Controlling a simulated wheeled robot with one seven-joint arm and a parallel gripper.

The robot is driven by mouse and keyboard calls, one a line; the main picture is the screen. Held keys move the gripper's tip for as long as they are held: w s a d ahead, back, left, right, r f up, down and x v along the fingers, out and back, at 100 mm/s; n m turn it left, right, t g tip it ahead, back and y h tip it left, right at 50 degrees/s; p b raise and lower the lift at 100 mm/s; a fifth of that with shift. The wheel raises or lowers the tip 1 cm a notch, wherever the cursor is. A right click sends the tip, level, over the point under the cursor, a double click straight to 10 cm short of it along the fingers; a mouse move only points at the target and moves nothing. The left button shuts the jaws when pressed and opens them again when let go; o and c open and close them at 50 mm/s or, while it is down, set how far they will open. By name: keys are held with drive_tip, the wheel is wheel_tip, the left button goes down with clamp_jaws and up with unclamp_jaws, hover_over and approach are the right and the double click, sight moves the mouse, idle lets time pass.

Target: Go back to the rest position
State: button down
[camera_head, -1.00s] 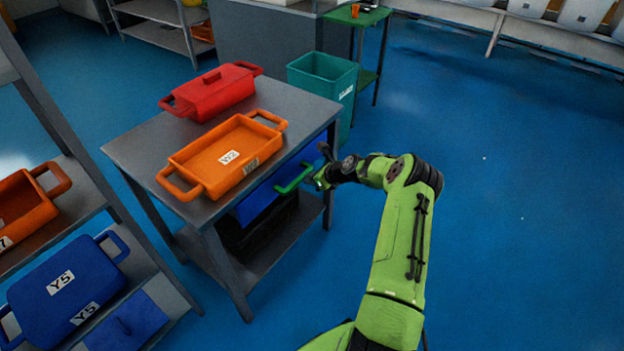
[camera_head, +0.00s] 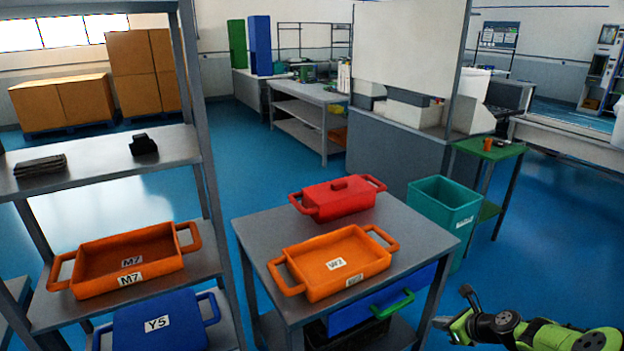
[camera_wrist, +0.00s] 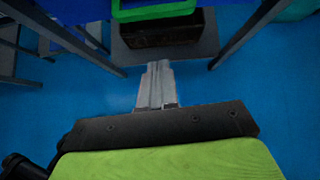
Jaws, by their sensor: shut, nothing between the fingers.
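My gripper (camera_head: 455,308) is at the lower right of the head view, at the end of my green and black arm, beside the right front of the grey table (camera_head: 245,228). In the wrist view my gripper (camera_wrist: 158,84) is shut, its two grey fingers together with nothing between them. It points toward the underside of the table. A blue drawer (camera_head: 350,314) with a green handle (camera_head: 393,305) hangs under the tabletop. My gripper is apart from the handle.
An orange tray (camera_head: 335,264) and a red lidded pot (camera_head: 338,206) stand on the table. A teal bin (camera_head: 445,212) is behind it at the right. A shelf rack (camera_head: 90,172) at the left holds an orange tray (camera_head: 125,262) and a blue one (camera_head: 160,325). Blue floor is open at the right.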

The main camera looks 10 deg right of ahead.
drive_tip(key=s+a+r+n+g+h+p, duration=0.1)
drive_tip(key=s+a+r+n+g+p, duration=0.15)
drive_tip(key=a+r+n, duration=0.75)
drive_tip(key=s+a+r+n+g+h+p, duration=0.1)
drive_tip(key=s+a+r+n+g, duration=0.15)
drive_tip(key=a+r+n, duration=0.65)
drive_tip(key=s+a+r+n, duration=0.3)
drive_tip(key=s+r+n, duration=0.1)
drive_tip(key=s, duration=0.4)
drive_tip(key=s+a+r+n+t+h+p, duration=0.1)
drive_tip(key=s+a+r+n, duration=0.2)
drive_tip(key=s, duration=0.5)
drive_tip(key=s+a+r+n+p, duration=0.1)
drive_tip(key=s+a+r+n, duration=0.1)
drive_tip(key=s+r+n, duration=0.3)
drive_tip(key=s+r, duration=0.1)
drive_tip(key=s, duration=0.2)
drive_tip(key=shift+a+r+t, duration=0.4)
drive_tip(key=shift+a, duration=0.1)
